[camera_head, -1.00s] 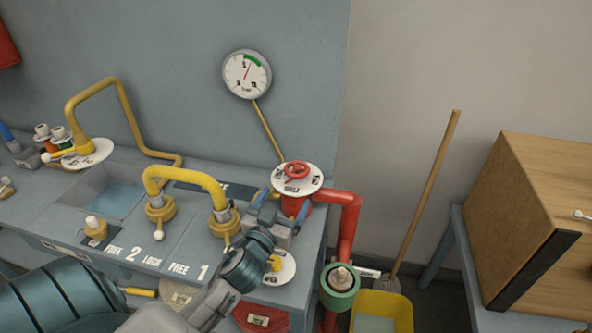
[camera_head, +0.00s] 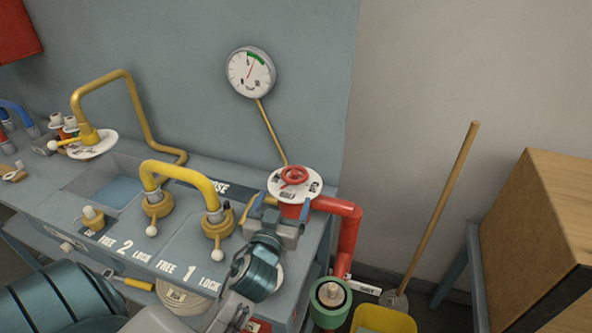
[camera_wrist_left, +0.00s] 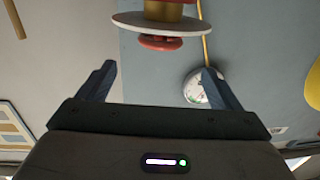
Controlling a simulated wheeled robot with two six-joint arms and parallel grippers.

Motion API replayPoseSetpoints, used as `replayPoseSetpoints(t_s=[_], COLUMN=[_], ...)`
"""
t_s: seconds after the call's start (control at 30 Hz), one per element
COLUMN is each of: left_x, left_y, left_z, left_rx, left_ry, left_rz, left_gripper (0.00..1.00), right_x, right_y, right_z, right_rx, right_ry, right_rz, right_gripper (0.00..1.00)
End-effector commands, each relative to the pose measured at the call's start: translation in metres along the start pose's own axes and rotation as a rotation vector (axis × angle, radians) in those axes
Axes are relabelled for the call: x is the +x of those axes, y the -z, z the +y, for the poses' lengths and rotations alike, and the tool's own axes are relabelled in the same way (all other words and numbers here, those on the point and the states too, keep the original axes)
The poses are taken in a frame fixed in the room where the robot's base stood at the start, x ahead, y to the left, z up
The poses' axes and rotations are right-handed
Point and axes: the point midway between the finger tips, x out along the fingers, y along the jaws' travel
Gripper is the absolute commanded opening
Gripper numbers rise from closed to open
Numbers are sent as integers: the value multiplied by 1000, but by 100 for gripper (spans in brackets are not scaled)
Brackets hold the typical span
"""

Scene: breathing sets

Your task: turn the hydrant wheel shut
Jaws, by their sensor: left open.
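The red hydrant wheel (camera_head: 294,175) sits on top of a round white marked disc (camera_head: 312,191) above the red hydrant pipe (camera_head: 347,225), at the right end of the bench. My right gripper is not in view.
A yellow hose loop (camera_head: 185,172) with two couplings stands left of my gripper on the bench. A pressure gauge (camera_head: 251,72) hangs on the wall behind.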

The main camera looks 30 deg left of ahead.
Motion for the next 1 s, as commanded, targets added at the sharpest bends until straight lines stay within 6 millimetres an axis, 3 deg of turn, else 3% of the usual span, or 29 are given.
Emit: replayPoseSetpoints(t_s=[0.13,0.27,0.7,1.0], left_x=[2,14,92,108], left_y=[0,3,3,0], left_z=[0,0,0,0], left_rx=[0,2,1,0], left_ry=[1,0,1,0], left_rz=[0,1,1,0], left_gripper=[86,86,86,86], right_x=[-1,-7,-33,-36], right_y=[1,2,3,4], right_z=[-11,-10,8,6], right_rx=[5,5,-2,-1], right_ry=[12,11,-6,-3], right_rz=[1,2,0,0], right_gripper=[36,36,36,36])
